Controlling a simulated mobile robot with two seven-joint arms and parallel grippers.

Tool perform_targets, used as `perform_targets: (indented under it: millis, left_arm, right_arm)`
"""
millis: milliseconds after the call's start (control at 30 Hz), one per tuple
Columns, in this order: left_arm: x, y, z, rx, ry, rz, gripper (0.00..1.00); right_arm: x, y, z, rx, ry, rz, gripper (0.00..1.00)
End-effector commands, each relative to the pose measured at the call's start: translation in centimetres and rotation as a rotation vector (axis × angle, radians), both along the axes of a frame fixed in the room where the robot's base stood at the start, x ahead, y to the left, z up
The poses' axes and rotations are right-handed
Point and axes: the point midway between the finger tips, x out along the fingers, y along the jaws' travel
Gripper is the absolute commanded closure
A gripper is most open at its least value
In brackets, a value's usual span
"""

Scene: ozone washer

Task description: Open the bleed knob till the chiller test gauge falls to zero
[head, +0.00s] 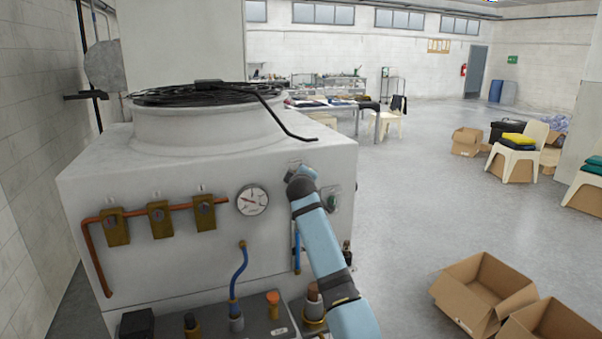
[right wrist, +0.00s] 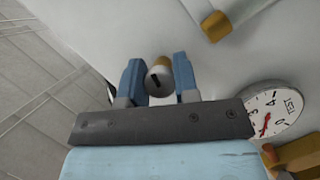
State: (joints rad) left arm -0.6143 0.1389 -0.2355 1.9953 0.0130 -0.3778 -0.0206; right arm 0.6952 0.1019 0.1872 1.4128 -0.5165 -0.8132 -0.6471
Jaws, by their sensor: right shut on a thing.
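The test gauge (head: 252,200) is a round white dial on the front of the pale chiller cabinet (head: 160,270). It also shows at the right of the right wrist view (right wrist: 271,110), where its needle is red; I cannot read its exact value. The bleed knob (right wrist: 159,78) is a small grey cylinder with a dark mark, on a brass stem. My right gripper (right wrist: 158,80) is shut on the knob, one blue finger on each side. In the head view my right arm reaches the panel just right of the gauge and hides the knob. My left gripper is out of view.
Several brass valves on a copper pipe (head: 160,211) are left of the gauge. A blue hose (head: 239,272) and capped fittings (head: 273,302) stand below it. A black cable (head: 280,117) hangs over the cabinet top. Open cardboard boxes (head: 484,290) lie on the floor at right.

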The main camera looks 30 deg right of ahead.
Motion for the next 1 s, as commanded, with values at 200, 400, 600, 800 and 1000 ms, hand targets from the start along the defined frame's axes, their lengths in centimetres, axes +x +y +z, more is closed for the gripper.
perform_targets:
  millis: [200, 400, 600, 800, 1000]
  left_arm:
    - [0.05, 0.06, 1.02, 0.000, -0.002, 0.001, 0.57]
    - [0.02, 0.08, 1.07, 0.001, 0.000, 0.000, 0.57]
    - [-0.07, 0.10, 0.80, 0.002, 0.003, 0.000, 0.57]
    - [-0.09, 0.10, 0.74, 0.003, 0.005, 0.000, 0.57]
    - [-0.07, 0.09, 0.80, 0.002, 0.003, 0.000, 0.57]
  right_arm:
    - [0.00, 0.03, 0.02, 0.068, -0.015, 0.000, 0.95]
    - [-0.01, 0.02, -0.07, 0.090, -0.020, 0.000, 0.95]
    - [-0.01, 0.01, -0.11, 0.092, -0.021, 0.000, 0.95]
    - [0.00, 0.01, -0.10, 0.091, -0.021, 0.001, 0.60]
    - [0.00, 0.01, -0.06, 0.091, -0.022, 0.000, 0.46]
